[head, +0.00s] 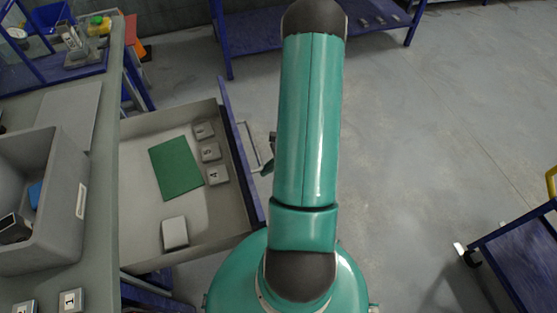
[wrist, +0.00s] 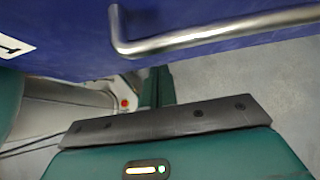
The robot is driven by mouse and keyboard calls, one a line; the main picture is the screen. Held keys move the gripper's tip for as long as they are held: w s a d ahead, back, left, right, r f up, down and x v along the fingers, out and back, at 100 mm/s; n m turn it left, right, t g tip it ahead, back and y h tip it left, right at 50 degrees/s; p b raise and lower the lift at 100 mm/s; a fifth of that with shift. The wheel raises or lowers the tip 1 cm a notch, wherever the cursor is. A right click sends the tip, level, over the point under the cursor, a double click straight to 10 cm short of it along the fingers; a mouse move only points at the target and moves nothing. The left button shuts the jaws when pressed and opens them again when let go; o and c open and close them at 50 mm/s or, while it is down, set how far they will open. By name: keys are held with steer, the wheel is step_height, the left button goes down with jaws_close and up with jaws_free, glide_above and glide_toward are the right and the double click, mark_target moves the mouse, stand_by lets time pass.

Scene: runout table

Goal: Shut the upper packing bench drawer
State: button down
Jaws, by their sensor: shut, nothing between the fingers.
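The packing bench drawer (head: 137,160) is pulled well out from the bench, and its blue front panel (head: 238,145) faces right. A metal bar handle (head: 249,146) is on the front; it also shows large across the top of the wrist view (wrist: 215,35). My gripper (wrist: 158,78) is shut and empty, just below the handle in the wrist view and apart from it there. In the head view my arm hides most of my gripper, beside the outside of the drawer front. I cannot tell whether it touches the panel.
In the drawer lie a green sheet (head: 176,167), several grey numbered blocks and a pale block (head: 175,233). A grey bin (head: 60,190) stands on the bench top (head: 102,140). A blue shelf (head: 268,30) is behind, a blue cart (head: 520,255) at right. Grey floor between is clear.

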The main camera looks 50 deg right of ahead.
steer(key=shift+w+a+r, duration=0.1)
steer(key=shift+w+a, duration=0.3)
steer(key=shift+a, duration=0.25)
steer(key=shift+w+a, duration=0.4)
steer(key=shift+a, duration=0.2)
steer(key=shift+w, duration=0.1)
